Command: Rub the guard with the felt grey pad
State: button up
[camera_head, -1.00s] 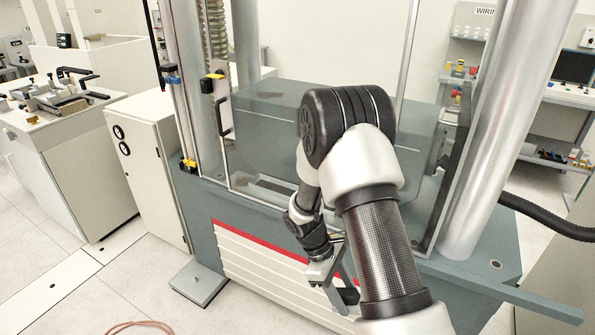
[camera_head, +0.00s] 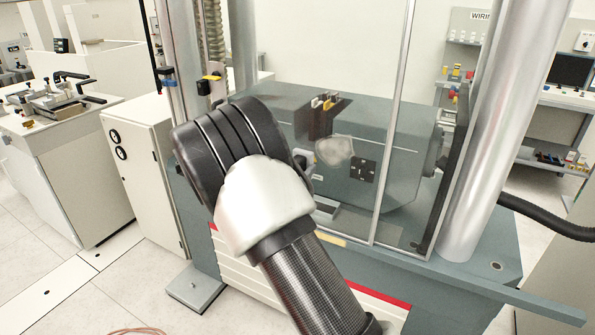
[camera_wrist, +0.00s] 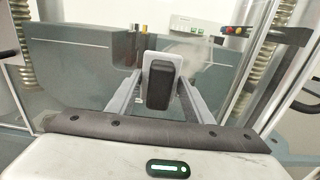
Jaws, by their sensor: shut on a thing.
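The guard (camera_head: 378,180) is a clear panel with thin metal edges on the front of the grey testing machine. A pale cloudy patch (camera_head: 335,151) shows on or behind it in the head view. In the wrist view, my gripper (camera_wrist: 158,92) is shut on the grey pad (camera_wrist: 160,86), a dark rounded block with a paler plate behind it. The guard (camera_wrist: 85,80) fills much of the wrist view beyond the pad. I cannot tell whether the pad touches it.
A thick metal column (camera_head: 490,140) stands right of the guard. A yellow-handled latch (camera_head: 210,78) is at its left. A white cabinet (camera_head: 140,165) and a bench with a clamp fixture (camera_head: 55,98) stand left. The floor at front left is mostly clear.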

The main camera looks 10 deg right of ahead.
jog(key=shift+x, duration=3)
jog(key=shift+b+x, duration=0.45)
jog(key=shift+x, duration=0.4)
jog(key=shift+d, duration=0.1)
